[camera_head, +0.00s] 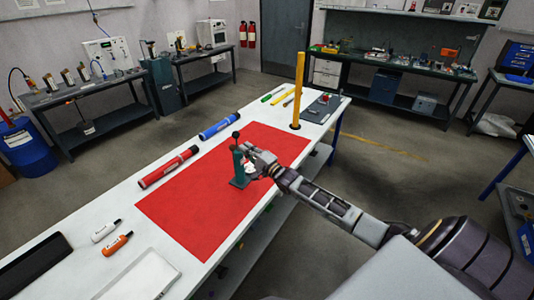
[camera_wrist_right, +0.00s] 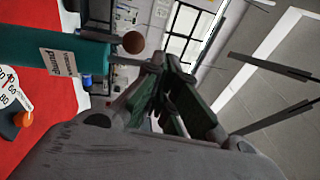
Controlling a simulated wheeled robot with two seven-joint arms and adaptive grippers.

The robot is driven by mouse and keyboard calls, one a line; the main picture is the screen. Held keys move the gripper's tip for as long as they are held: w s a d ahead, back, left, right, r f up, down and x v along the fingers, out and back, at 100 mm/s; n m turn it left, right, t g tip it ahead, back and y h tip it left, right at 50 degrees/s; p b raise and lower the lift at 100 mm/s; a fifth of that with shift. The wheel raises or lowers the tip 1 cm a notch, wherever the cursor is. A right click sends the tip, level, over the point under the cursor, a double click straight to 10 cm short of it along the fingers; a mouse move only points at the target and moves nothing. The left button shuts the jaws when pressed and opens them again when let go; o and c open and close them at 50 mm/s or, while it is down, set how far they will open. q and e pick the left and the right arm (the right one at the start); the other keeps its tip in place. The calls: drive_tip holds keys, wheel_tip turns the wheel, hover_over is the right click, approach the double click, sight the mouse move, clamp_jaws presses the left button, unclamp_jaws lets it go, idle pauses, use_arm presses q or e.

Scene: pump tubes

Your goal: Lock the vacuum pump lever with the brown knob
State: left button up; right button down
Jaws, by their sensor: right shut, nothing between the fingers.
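The teal vacuum pump (camera_head: 240,170) stands on the red mat (camera_head: 205,215) on the white table. A dark knob (camera_head: 236,134) tops it in the head view. In the right wrist view, the pump body with its label (camera_wrist_right: 62,62) lies sideways at the left, and the brown knob (camera_wrist_right: 133,42) sits just beyond the pump's end. My right gripper (camera_head: 256,158) is beside the pump on its right; in the wrist view its fingers (camera_wrist_right: 168,75) are shut and empty, close to the brown knob but apart from it. Part of the lever is hard to make out. My left gripper is not in view.
A yellow post (camera_head: 298,92) stands towards the table's far end. A red tube (camera_head: 168,167) and a blue tube (camera_head: 220,127) lie along the left edge. Markers (camera_head: 117,245) and a white tray (camera_head: 143,276) are near the front. Most of the red mat is clear.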

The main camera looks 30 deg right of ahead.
drive_tip(key=shift+s+d, duration=0.15)
drive_tip(key=shift+s, duration=0.3)
drive_tip(key=s+d+r, duration=0.2)
drive_tip(key=s, duration=0.6)
drive_tip(key=shift+s+r+b, duration=0.15)
drive_tip(key=shift+r+b, duration=0.1)
drive_tip(key=shift+b, duration=0.15)
idle(0.6)
idle(0.3)
